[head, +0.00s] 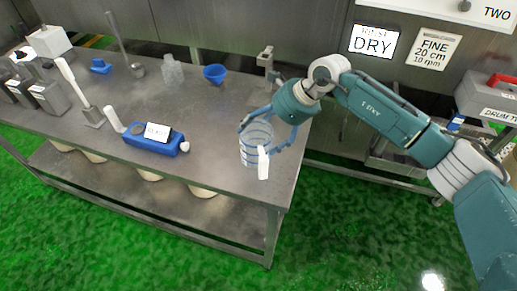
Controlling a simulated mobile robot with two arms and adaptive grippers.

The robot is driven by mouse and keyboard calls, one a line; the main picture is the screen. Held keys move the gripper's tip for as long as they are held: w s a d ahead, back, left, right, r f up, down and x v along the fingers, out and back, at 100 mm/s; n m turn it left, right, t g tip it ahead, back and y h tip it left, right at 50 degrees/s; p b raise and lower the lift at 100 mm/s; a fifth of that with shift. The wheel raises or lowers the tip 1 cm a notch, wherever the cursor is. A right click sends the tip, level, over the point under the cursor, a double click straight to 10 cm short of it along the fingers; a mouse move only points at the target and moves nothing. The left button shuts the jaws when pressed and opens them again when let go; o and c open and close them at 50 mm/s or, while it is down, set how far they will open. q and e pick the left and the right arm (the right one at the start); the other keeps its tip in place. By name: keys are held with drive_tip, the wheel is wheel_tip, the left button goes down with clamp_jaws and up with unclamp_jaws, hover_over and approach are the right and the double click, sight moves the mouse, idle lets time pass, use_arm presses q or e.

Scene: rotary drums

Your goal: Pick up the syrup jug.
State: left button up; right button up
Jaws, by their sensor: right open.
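A clear jug with ribbed sides (252,153) stands near the right end of the steel table; it appears to be the syrup jug. A white upright piece, perhaps its handle, shows at its front right. My right gripper (262,136) reaches in from the right, its blue fingers spread on either side of the jug's upper part. The fingers are open, and I cannot tell whether they touch the jug. My left gripper is not in view.
A blue device (157,145) with a white label lies left of the jug. A blue funnel (215,74) and a clear bottle (172,72) stand farther back. A metal tap-like fixture (265,58) is behind my gripper. The table's front right corner is clear.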

drive_tip(key=shift+w+a+f, duration=0.1)
drive_tip(key=shift+a+f, duration=0.15)
drive_tip(key=shift+f, duration=0.1)
drive_tip(key=shift+c, duration=0.5)
drive_tip(key=c, duration=1.5)
drive_tip(key=shift+c, duration=0.2)
drive_tip(key=shift+r, duration=0.15)
